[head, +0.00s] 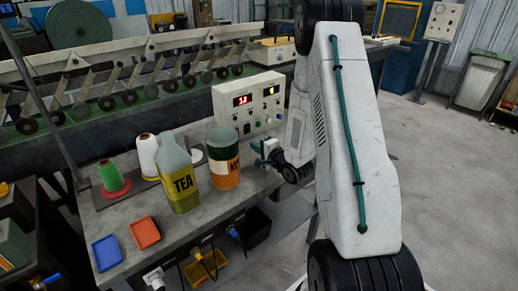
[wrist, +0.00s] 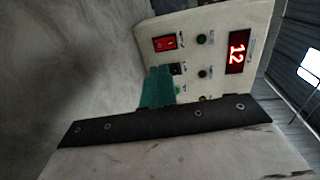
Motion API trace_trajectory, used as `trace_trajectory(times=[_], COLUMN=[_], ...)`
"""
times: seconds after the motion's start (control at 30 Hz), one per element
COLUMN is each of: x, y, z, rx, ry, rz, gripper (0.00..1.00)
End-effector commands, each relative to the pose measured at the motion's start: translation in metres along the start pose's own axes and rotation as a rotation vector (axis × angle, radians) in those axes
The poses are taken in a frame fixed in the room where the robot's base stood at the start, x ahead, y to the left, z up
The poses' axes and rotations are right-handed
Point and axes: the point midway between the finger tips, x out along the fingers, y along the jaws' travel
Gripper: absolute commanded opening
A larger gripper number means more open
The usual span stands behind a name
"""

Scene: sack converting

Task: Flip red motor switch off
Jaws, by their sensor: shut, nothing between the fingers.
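The red motor switch (wrist: 165,43) is a rocker in a dark frame on the pale face of the control box (wrist: 207,15), in the wrist view. I cannot tell which way it is tipped. A dark switch (wrist: 176,68) sits beside it. The control box (head: 222,102) stands on the bench in the head view, where the red switch cannot be made out. My gripper (wrist: 157,88) shows teal fingertips, shut and empty, just short of the panel and apart from the red switch in the picture. In the head view my gripper (head: 257,147) is low in front of the box's right side.
A red display (wrist: 238,52) reads 12, with small round buttons near the switches. On the bench (head: 188,222) stand a TEA bottle (head: 176,172), a labelled can (head: 224,158), thread cones (head: 111,175) and blue (head: 107,252) and red (head: 145,232) trays.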

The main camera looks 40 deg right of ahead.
Motion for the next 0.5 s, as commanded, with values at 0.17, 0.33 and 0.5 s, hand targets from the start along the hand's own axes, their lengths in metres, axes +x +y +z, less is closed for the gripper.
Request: trace_trajectory(times=[0.17,0.33,0.5], x=[0.040,0.070,0.088], y=[0.000,0.000,0.000], z=[0.001,0.000,-0.001], rx=[-0.001,-0.002,0.000], ry=[-0.003,-0.001,0.000], rz=[0.000,-0.001,0.000], gripper=[0.00,0.00,0.00])
